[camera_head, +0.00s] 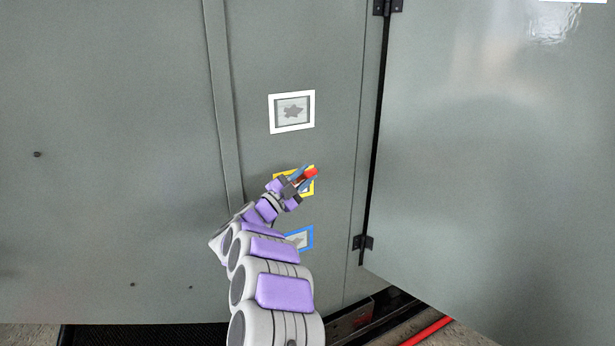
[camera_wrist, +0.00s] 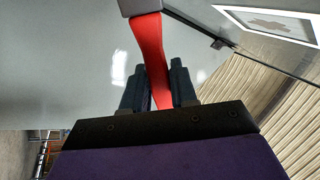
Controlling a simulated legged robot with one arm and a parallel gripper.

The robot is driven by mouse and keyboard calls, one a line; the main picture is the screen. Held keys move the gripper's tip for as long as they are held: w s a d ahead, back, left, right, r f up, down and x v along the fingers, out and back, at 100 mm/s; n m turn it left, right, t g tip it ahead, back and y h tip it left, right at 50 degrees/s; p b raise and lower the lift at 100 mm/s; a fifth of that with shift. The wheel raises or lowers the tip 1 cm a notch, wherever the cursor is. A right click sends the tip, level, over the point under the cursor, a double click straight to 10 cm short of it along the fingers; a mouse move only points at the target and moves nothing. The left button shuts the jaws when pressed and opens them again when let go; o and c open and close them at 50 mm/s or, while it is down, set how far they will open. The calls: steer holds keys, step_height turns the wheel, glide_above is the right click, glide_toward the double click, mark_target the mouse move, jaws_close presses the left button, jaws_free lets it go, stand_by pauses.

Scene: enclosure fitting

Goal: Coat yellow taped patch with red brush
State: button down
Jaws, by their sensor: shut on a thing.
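The yellow taped patch (camera_head: 312,188) is on the grey cabinet panel in the head view, the middle one of three framed patches. My gripper and forearm hide most of it; parts of its yellow border show around them. My gripper (camera_head: 303,178) is in front of this patch and shut on the red brush (camera_head: 311,172). In the wrist view, the brush's red handle (camera_wrist: 150,50) is between the two dark fingers of my gripper (camera_wrist: 160,72). Its grey end is cut off at the top edge. I cannot tell whether the brush touches the patch.
A white taped patch (camera_head: 292,128) with a dark star-like mark is above, and a blue taped patch (camera_head: 307,239) is below, partly behind my arm. A grey door (camera_head: 490,180) stands at the right on black hinges. A red bar (camera_head: 428,331) lies low at the right.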

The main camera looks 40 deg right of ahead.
steer(key=shift+s+d, duration=0.7)
steer(key=shift+d, duration=2.8)
steer(key=shift+w+a, duration=0.25)
steer(key=shift+a, duration=0.9)
steer(key=shift+w+a, duration=0.25)
steer(key=shift+a, duration=0.85)
steer(key=a, duration=0.2)
steer(key=w+a, duration=0.1)
steer(key=a, duration=0.2)
steer(key=shift+w+a, duration=0.1)
steer(key=shift+a, duration=0.25)
steer(key=s+a, duration=0.1)
steer(key=s, duration=0.5)
steer(key=shift+a+b, duration=0.15)
steer(key=shift+b, duration=0.15)
